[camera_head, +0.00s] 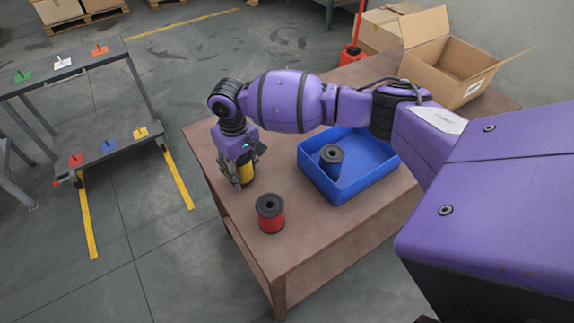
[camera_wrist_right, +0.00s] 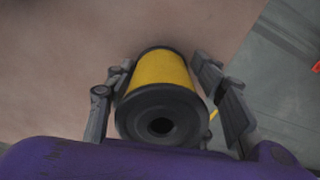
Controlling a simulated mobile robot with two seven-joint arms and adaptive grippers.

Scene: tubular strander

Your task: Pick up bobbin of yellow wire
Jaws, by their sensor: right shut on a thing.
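The bobbin of yellow wire (camera_head: 245,171) is at the left edge of the brown table, with black flanges. My right gripper (camera_head: 241,176) comes down over it from above and is shut on it. In the right wrist view the yellow bobbin (camera_wrist_right: 161,72) sits between the two fingers of my right gripper (camera_wrist_right: 165,85), one on each side. I cannot tell whether its base touches the table. My left gripper is not in view.
A bobbin of red wire (camera_head: 270,214) stands nearby on the table (camera_head: 330,225). A blue tray (camera_head: 352,195) holds a bobbin of blue wire (camera_head: 331,160). An open cardboard box (camera_head: 450,75) is at the back right. A rack with coloured pegs (camera_head: 105,148) stands at left.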

